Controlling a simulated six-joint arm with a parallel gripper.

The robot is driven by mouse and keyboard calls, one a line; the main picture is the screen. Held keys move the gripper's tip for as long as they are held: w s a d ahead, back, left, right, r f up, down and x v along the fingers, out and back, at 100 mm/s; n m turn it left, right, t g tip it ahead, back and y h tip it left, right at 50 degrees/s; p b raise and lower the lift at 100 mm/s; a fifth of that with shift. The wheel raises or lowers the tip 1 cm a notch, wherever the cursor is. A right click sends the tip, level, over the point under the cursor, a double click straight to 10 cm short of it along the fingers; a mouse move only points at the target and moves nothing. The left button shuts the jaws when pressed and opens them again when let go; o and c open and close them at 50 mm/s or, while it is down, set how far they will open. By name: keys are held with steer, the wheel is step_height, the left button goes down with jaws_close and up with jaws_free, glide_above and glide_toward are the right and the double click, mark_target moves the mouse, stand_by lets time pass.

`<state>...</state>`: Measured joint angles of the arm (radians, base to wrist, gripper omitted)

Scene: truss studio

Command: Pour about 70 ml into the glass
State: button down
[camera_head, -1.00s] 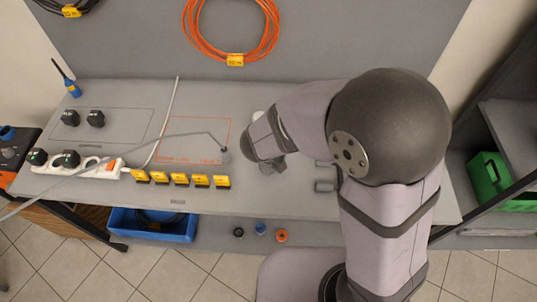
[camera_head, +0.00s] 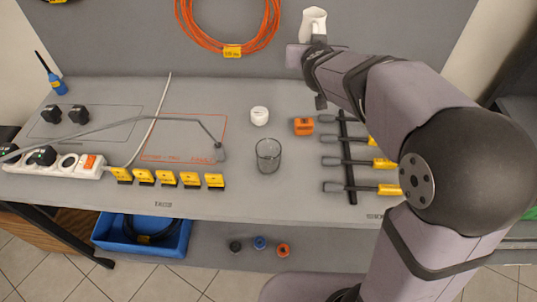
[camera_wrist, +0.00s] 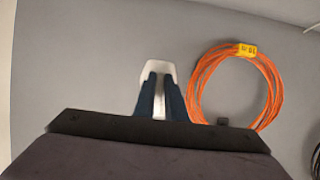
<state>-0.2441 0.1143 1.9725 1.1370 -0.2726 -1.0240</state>
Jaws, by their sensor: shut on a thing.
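A clear glass (camera_head: 268,155) stands upright on the grey bench, near the middle of the head view. I cannot make out any liquid in it. My gripper (camera_head: 317,44) is raised beyond the glass, up and to its right in the picture. It is shut on a white jug (camera_head: 313,22), which looks about upright. In the wrist view the dark fingers of my gripper (camera_wrist: 161,95) close on the white jug (camera_wrist: 158,70). The jug's contents are hidden.
A small white object (camera_head: 259,116) stands just behind the glass. An orange block (camera_head: 304,126) and yellow-handled tools on a dark rack (camera_head: 350,170) lie to the right. A grey cable (camera_head: 150,120), a power strip (camera_head: 60,163) and several yellow tags (camera_head: 168,179) are left.

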steer(key=shift+w+d+r+n+y+b, duration=0.15)
steer(key=shift+r+n+y+b, duration=0.2)
steer(key=shift+r, duration=0.05)
steer(key=shift+w+d+r+n+y+b, duration=0.1)
steer(key=shift+d+r+n+y+b, duration=0.05)
steer(key=shift+r+n+y+b, duration=0.25)
steer(key=s+d+r+n+g+y+b, duration=0.45)
steer(key=s+n+y+b, duration=0.35)
steer(key=s+b, duration=0.25)
steer(key=s+d+f+n+g+y+b, duration=0.2)
steer(key=s+b, duration=0.1)
steer(key=s, duration=0.4)
steer(key=s+d+f+n+g+y+b, duration=0.1)
steer(key=s+d+n+g+b, duration=0.2)
steer(key=s, duration=0.5)
steer(key=shift+m+t, duration=0.25)
steer(key=shift+t, duration=0.2)
steer(key=f, duration=1.3)
steer(key=a+f, duration=0.1)
steer(key=f, duration=0.6)
steer(key=shift+w+f+b, duration=0.2)
steer(key=shift+w+b, duration=0.05)
steer(key=shift+b, duration=0.05)
